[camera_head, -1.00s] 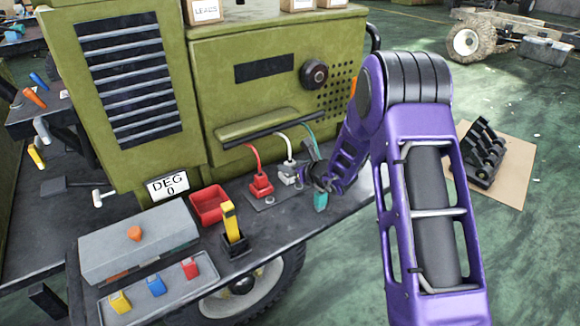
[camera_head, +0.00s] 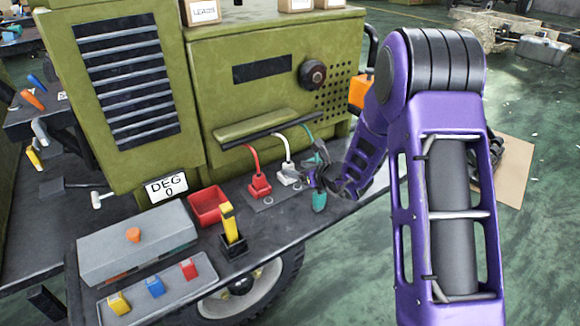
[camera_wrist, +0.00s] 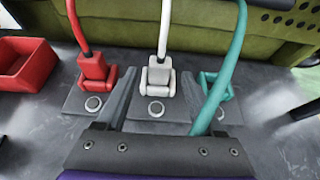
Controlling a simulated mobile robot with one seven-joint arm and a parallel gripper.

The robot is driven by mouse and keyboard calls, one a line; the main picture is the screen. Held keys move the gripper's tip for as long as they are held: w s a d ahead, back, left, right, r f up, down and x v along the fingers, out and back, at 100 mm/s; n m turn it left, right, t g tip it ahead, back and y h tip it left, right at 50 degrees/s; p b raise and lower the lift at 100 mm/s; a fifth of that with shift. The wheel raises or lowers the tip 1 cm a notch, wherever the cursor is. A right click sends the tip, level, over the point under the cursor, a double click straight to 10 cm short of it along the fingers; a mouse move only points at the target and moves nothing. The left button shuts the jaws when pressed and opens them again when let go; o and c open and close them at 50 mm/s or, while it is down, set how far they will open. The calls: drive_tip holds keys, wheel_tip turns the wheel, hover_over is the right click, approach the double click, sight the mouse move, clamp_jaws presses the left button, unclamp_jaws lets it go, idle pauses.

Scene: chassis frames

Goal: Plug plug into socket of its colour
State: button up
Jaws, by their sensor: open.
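The teal plug (camera_head: 319,200) lies near the bench's front edge on its teal cable, which also shows in the wrist view (camera_wrist: 224,70). The plug itself is hidden in the wrist view, where the cable runs down behind my gripper. An empty teal socket (camera_wrist: 232,92) stands at the right of the row. A red plug (camera_wrist: 95,68) sits in the red socket and a white plug (camera_wrist: 158,75) in the white socket. My gripper (camera_wrist: 160,80) is open, its fingers on either side of the white socket's column. In the head view my gripper (camera_head: 318,172) is just behind the teal plug.
A red bin (camera_head: 208,205) and a yellow-handled tool (camera_head: 230,225) in a black holder stand left of the sockets. The green cabinet (camera_head: 270,95) rises behind. A grey box and a tray with coloured blocks (camera_head: 155,287) are at the front left.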

drive_tip(key=v, duration=0.6)
drive_tip(key=shift+s+d+r, duration=0.15)
drive_tip(key=shift+s+d, duration=0.05)
drive_tip(key=shift+s, duration=0.05)
